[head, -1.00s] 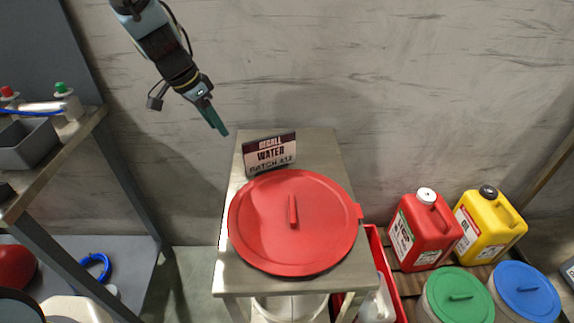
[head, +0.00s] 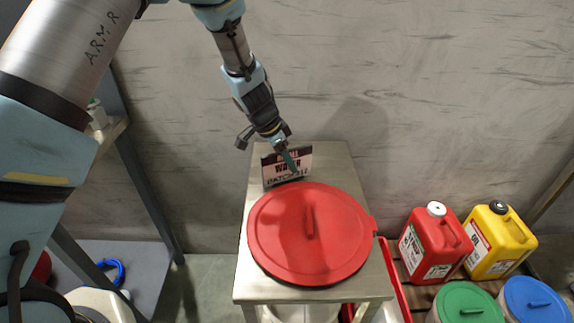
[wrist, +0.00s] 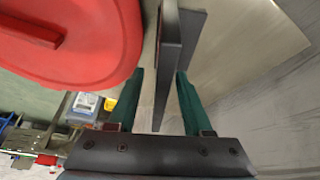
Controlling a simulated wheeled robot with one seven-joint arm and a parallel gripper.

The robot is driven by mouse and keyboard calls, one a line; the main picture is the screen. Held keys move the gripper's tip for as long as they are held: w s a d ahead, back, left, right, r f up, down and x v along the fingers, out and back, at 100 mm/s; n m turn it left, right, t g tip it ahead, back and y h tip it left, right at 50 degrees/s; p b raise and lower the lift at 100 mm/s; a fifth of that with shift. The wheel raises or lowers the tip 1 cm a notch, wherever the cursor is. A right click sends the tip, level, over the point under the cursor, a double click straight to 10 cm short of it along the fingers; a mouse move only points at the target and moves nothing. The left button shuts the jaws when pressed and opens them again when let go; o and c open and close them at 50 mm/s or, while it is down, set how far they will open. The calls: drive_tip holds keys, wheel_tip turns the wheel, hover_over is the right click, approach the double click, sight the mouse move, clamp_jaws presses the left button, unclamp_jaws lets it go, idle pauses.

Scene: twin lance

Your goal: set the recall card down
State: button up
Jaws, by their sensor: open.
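In the wrist view, the card (wrist: 168,60) shows edge-on, between the two green fingers of my gripper (wrist: 158,95). The fingers are open, with a gap visible on each side of the card. The card's foot is not clearly seen.
The red lid (head: 340,240) with a bar handle covers most of the table top and also shows in the wrist view (wrist: 85,70). A red jug (head: 435,240) and a yellow jug (head: 500,240) stand at the right. Bare table lies right of the card.

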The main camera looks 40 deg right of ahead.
sight(296, 176)
drive_tip(key=shift+x, duration=1.35)
drive_tip(key=shift+f+b, duration=0.25)
drive_tip(key=shift+b, duration=0.15)
clamp_jaws()
idle(0.6)
